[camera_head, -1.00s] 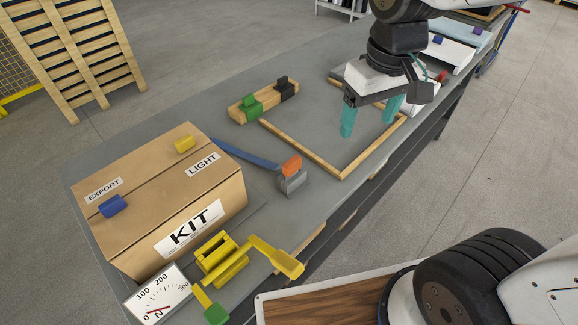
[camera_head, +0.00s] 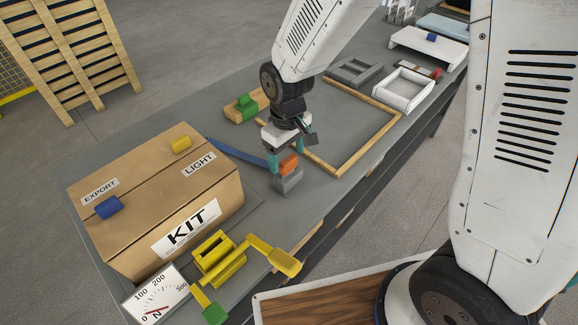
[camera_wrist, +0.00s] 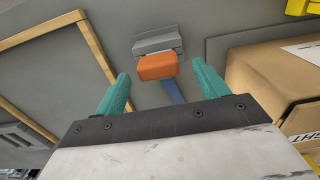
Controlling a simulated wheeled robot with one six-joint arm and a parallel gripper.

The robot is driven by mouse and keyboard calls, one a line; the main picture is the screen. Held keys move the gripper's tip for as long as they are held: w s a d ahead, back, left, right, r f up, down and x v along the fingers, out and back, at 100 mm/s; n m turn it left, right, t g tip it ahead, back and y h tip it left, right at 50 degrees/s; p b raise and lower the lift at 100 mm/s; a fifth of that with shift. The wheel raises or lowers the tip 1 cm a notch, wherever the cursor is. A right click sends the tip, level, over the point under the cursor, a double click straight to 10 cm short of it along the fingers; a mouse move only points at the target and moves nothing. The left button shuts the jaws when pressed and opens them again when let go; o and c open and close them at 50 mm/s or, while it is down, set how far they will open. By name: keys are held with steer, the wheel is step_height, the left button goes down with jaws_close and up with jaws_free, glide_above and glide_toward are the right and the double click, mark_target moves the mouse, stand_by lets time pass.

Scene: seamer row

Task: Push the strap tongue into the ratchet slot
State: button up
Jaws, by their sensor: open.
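The orange strap tongue (camera_head: 288,163) sits at the end of the blue strap (camera_head: 236,151), right at the grey ratchet block (camera_head: 288,182). The wrist view shows the tongue (camera_wrist: 157,67) against the near side of the ratchet (camera_wrist: 158,43); how deep it sits in the slot is hidden. The blue strap (camera_wrist: 174,92) runs back from it between my fingers. My gripper (camera_head: 284,160) is at the tongue, with its teal fingers apart. In the wrist view my gripper (camera_wrist: 160,82) is open, one finger on each side of the tongue, with gaps between.
A cardboard KIT box (camera_head: 150,205) stands left of the strap. A yellow tool (camera_head: 218,262) and a force gauge (camera_head: 158,296) lie in front. A wooden frame (camera_head: 352,160) and a wooden block with a green clip (camera_head: 247,103) lie behind. Grey and white trays (camera_head: 403,90) stand farther back.

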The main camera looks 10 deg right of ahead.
mark_target(288, 159)
step_height(288, 159, down, 3)
steer(key=shift+d+f, duration=0.1)
steer(key=c, duration=1.1)
